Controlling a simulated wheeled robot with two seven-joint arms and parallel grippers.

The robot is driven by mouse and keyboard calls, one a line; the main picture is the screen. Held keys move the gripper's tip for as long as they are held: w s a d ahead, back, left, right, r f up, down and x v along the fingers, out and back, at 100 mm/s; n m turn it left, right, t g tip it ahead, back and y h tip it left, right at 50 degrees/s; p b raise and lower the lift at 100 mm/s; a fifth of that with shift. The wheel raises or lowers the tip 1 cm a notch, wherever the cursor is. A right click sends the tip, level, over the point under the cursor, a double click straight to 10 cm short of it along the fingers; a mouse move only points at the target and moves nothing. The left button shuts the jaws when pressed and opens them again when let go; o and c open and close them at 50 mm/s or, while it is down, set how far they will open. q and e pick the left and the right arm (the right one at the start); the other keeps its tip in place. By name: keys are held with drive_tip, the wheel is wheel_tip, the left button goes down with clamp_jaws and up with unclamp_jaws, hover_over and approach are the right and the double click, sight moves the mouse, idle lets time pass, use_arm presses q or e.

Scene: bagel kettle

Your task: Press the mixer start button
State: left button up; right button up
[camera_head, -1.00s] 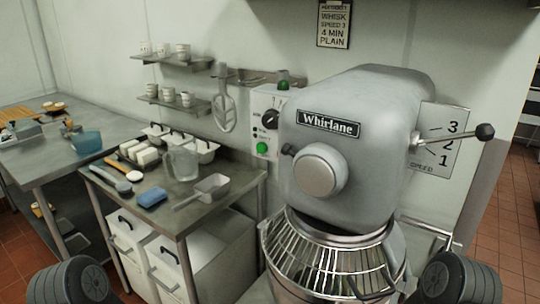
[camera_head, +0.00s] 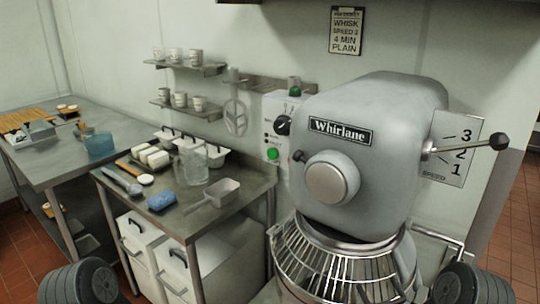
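The grey mixer (camera_head: 375,135) labelled "Whirlane" stands right of centre, with a wire bowl guard (camera_head: 330,262) below its head. Behind its left side a control panel (camera_head: 272,122) on the wall carries a black dial (camera_head: 283,125) and a green button (camera_head: 272,154). Another green knob (camera_head: 294,86) sits on top of the panel. A speed lever (camera_head: 470,146) with a black ball end sticks out at the right over a plate marked 3, 2, 1. Neither gripper is in view; only dark rounded parts of my arms show at the bottom corners.
A steel table (camera_head: 228,207) left of the mixer holds a clear jug (camera_head: 193,165), a metal scoop (camera_head: 218,192), a blue sponge (camera_head: 161,201) and tubs. White bins stand under it. Wall shelves (camera_head: 187,70) hold cups. A sign (camera_head: 346,31) reads whisk, speed 3, 4 min, plain.

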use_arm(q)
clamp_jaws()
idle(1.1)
